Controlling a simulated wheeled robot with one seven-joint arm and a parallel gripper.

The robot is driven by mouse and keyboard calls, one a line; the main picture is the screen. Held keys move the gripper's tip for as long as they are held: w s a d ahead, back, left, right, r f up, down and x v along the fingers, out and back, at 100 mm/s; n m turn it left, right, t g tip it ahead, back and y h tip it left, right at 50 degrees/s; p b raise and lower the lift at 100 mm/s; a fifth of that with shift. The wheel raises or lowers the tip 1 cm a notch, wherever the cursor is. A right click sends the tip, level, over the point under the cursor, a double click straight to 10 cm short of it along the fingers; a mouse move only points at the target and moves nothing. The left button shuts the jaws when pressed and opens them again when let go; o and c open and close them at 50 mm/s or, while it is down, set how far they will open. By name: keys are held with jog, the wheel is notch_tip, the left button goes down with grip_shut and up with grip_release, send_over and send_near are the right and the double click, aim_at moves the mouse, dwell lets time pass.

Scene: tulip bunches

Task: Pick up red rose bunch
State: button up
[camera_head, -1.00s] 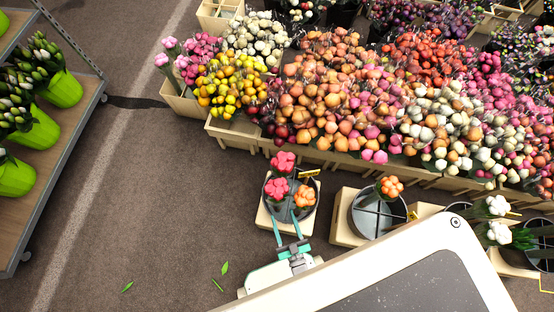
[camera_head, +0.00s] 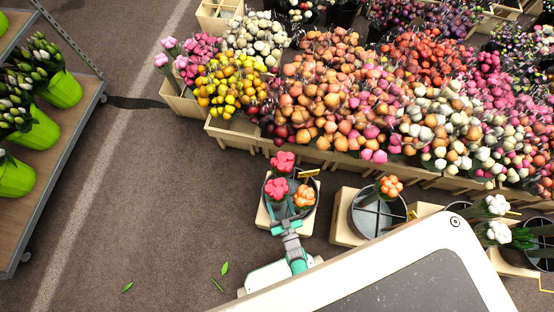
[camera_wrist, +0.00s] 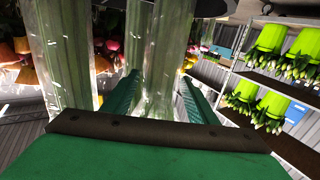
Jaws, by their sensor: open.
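Two red rose bunches stand in a round dark bucket, a rear one (camera_head: 283,161) and a front-left one (camera_head: 277,188). An orange bunch (camera_head: 305,196) stands at the front right of the same bucket. My gripper (camera_head: 287,209) reaches in at the bucket's front edge, below the front blooms. In the wrist view, my open gripper (camera_wrist: 160,80) has a clear-wrapped stem bundle (camera_wrist: 166,55) between its green fingers. Another wrapped bundle (camera_wrist: 62,50) stands left of the fingers. The blooms of these bundles are out of the wrist view, so I cannot tell which colour each is.
A second bucket (camera_head: 366,218) with an orange bunch (camera_head: 390,187) stands to the right. White bunches (camera_head: 497,233) stand further right. Crates of dense flowers fill the back. A shelf (camera_head: 45,190) with green pots stands at left.

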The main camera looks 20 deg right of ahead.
jog(key=shift+c, duration=0.3)
grip_shut()
jog(key=shift+r, duration=0.1)
jog(key=shift+r, duration=0.4)
notch_tip(320, 180, up, 27)
jog(key=shift+r, duration=0.1)
dwell(0.6)
jog(key=shift+a, duration=0.1)
